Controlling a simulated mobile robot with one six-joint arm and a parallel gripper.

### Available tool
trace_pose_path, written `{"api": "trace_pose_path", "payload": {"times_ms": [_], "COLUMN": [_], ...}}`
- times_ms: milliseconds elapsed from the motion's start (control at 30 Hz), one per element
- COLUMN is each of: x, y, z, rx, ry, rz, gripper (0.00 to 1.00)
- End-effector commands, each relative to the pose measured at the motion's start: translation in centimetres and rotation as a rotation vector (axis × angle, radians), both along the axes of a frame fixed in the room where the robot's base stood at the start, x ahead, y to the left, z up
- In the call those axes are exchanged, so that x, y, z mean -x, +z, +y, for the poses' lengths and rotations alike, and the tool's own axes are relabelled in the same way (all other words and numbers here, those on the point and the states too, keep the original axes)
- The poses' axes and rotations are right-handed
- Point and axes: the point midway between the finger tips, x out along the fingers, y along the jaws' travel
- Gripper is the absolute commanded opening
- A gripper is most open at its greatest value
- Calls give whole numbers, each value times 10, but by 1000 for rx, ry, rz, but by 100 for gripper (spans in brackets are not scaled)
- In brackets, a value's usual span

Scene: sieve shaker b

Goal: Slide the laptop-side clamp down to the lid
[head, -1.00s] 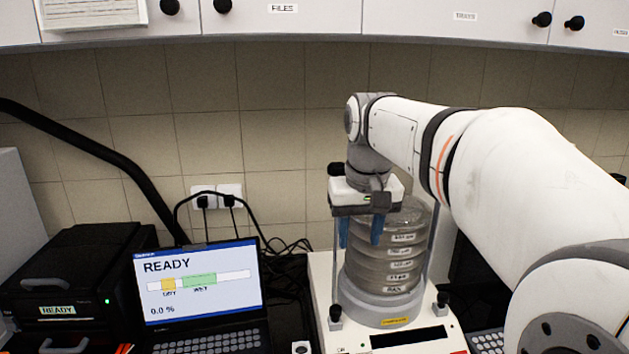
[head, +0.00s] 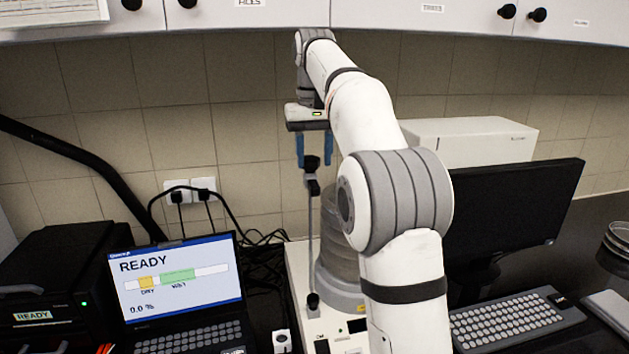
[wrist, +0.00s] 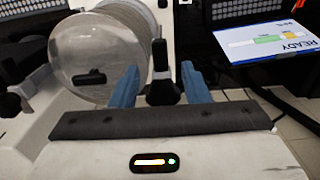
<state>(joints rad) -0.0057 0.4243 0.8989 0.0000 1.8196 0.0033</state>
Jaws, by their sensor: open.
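The laptop-side clamp (head: 312,186) is a black piece with a knob, high on the thin upright rod (head: 311,240) at the left of the sieve stack (head: 336,240). My gripper (head: 314,160) is open, its two blue fingers pointing down on either side of the clamp's knob. In the wrist view the clamp (wrist: 162,88) stands between the open fingers (wrist: 158,78), with gaps visible beside it. The stack's clear round lid (wrist: 104,60) shows at the left there. In the head view my arm hides much of the stack and the lid.
The laptop (head: 180,280) reads READY at the left, beside a black printer-like box (head: 50,270). A monitor (head: 515,210), keyboard (head: 515,318) and white box (head: 470,142) are at the right. The other clamp (wrist: 18,92) is beyond the lid in the wrist view. Cabinets (head: 250,15) hang above.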

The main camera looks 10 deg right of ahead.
Motion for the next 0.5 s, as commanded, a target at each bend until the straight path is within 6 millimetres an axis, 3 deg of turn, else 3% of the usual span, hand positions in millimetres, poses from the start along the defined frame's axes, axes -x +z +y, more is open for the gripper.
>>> {"api": "trace_pose_path", "payload": {"times_ms": [300,500], "x": [1,1], "y": [-47,-60], "z": [-1,-1], "rx": [0,0], "ry": [-1,-1], "rz": [1,0], "gripper": [42,42]}}
